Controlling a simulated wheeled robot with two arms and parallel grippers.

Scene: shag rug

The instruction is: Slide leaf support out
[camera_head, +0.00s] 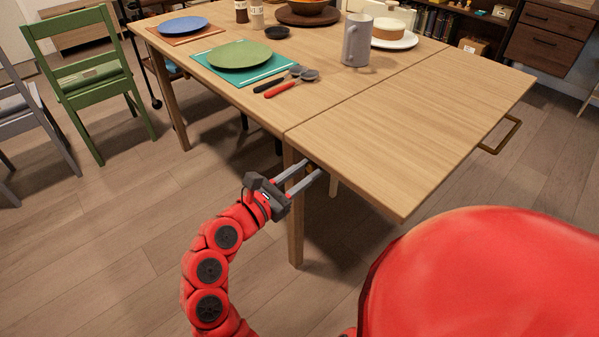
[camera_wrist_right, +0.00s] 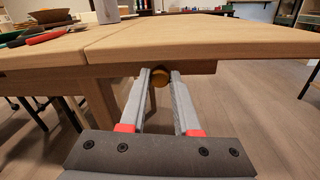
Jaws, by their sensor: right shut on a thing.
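The wooden table (camera_head: 340,85) has a leaf (camera_head: 420,125) at its right, level with the top along a seam. In the right wrist view a wooden support bar (camera_wrist_right: 205,67) runs under the leaf (camera_wrist_right: 215,38), with a round brass knob (camera_wrist_right: 160,77) on its side. My right gripper (camera_head: 311,171) is under the table edge near the front leg. Its fingers (camera_wrist_right: 160,80) are closed on the knob from both sides. The fingertips partly hide the knob and bar, and the bar's far end is hidden under the leaf. My left gripper is out of view.
The table leg (camera_head: 294,215) stands close beside my right gripper. A grey mug (camera_head: 357,42), a green plate (camera_head: 239,54) and cutlery (camera_head: 284,84) stand on the tabletop. The leaf's top is clear.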

